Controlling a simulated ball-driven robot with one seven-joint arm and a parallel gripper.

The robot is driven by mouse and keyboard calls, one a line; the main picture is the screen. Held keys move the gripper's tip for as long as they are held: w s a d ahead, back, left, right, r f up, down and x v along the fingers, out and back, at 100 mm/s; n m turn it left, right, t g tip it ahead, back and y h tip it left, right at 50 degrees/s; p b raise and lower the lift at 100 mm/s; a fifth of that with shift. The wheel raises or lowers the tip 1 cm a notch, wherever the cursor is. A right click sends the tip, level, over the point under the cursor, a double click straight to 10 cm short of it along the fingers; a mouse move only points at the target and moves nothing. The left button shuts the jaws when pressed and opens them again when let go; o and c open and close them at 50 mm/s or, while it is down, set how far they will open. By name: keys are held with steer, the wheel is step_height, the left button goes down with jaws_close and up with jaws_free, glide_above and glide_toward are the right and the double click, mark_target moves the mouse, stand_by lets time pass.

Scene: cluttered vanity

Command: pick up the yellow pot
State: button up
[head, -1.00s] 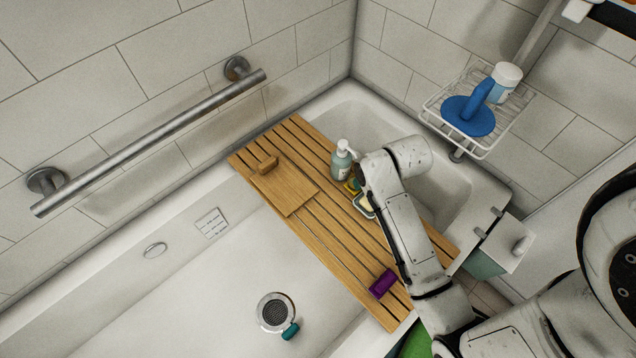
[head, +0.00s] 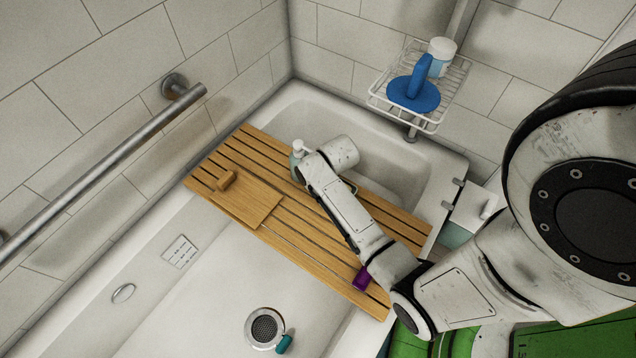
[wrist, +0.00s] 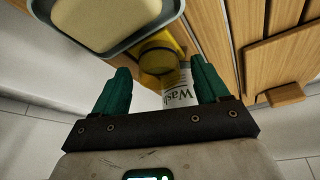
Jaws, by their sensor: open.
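The yellow pot (wrist: 160,58) shows in the wrist view, just ahead of my gripper (wrist: 160,68) and between the lines of its two teal fingers. The fingers are apart and nothing is gripped. A white bottle with a "Wash" label (wrist: 178,92) stands right behind the pot. A grey dish (wrist: 135,38) holding a pale soap bar (wrist: 105,18) is close beside the pot, at upper left. In the head view my arm hides the pot and the fingers; only the bottle's pump top (head: 300,148) shows past the arm.
A slatted wooden board (head: 290,238) spans the tub and carries a wooden block (head: 227,180) and a purple item (head: 362,278). A wire rack (head: 450,90) with a blue item (head: 414,92) and a white jar (head: 441,52) hangs on the wall. A metal rail (head: 110,155) is at left.

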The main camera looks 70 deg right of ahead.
steer(key=shift+w+d+f, duration=0.15)
steer(key=shift+f, duration=0.15)
steer(key=c, duration=1.2)
steer(key=shift+o, duration=0.2)
steer(key=shift+r+p, duration=0.15)
steer(key=shift+p, duration=0.2)
